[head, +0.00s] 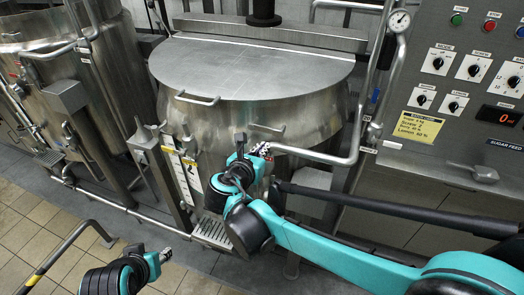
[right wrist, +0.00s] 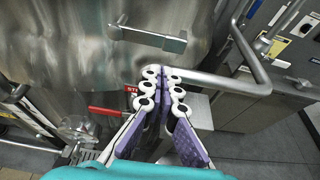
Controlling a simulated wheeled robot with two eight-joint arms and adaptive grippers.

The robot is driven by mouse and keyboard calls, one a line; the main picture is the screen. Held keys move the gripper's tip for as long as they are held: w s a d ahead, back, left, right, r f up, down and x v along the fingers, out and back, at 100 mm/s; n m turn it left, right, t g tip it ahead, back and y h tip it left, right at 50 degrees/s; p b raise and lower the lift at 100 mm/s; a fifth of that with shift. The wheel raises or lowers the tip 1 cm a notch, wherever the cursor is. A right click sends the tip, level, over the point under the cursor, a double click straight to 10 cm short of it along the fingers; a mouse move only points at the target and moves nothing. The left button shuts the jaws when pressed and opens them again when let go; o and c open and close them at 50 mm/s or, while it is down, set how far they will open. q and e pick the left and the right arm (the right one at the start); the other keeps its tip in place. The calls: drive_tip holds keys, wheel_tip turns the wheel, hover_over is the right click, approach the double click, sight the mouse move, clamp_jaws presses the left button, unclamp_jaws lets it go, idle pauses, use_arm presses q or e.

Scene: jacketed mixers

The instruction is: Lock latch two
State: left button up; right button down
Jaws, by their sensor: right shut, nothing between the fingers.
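The steel jacketed mixer (head: 330,110) stands in the middle of the head view, its flat lid (head: 250,68) down. Two bar-shaped fittings show on its front: one at the lid's front edge (head: 197,99) and one lower on the right (head: 266,131). I cannot tell which is latch two. My right gripper (head: 262,150) is in front of the mixer, just below the right fitting. In the right wrist view its fingers (right wrist: 163,72) are shut and empty, with a bar fitting (right wrist: 148,36) beyond them, apart. My left gripper (head: 164,255) is low at the left, away from the mixer; its finger opening is unclear.
A bent steel pipe (head: 345,152) runs close to my right gripper. A red lever (right wrist: 105,111) sits left of the fingers in the right wrist view. The control panel (head: 455,100) stands at the right. A second vessel (head: 45,75) is at the left. Tiled floor (head: 30,220) lies front left.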

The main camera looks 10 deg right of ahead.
sight(270, 130)
drive_tip(key=b+x, duration=0.1)
drive_tip(key=x, duration=0.6)
drive_tip(key=shift+s, duration=0.1)
drive_tip(key=shift+r+n+g+h+p, duration=0.4)
drive_tip(key=shift+r+n+h+p, duration=0.15)
drive_tip(key=shift+r+n, duration=0.5)
wheel_tip(270, 130, up, 2)
drive_tip(key=shift+a+r+n+h+p, duration=0.15)
drive_tip(key=shift+n+h+p, duration=0.5)
drive_tip(key=shift+n, duration=0.6)
drive_tip(key=shift+n+g, duration=0.3)
drive_tip(key=shift+n, duration=0.2)
drive_tip(key=w+a+r+p, duration=0.2)
drive_tip(key=r, duration=0.1)
drive_tip(key=w+a+r+p, duration=0.1)
drive_tip(key=a, duration=0.1)
drive_tip(key=shift+r+p, duration=0.35)
drive_tip(key=shift+r, duration=0.05)
drive_tip(key=shift+a+r, duration=0.1)
drive_tip(key=shift+a, duration=0.05)
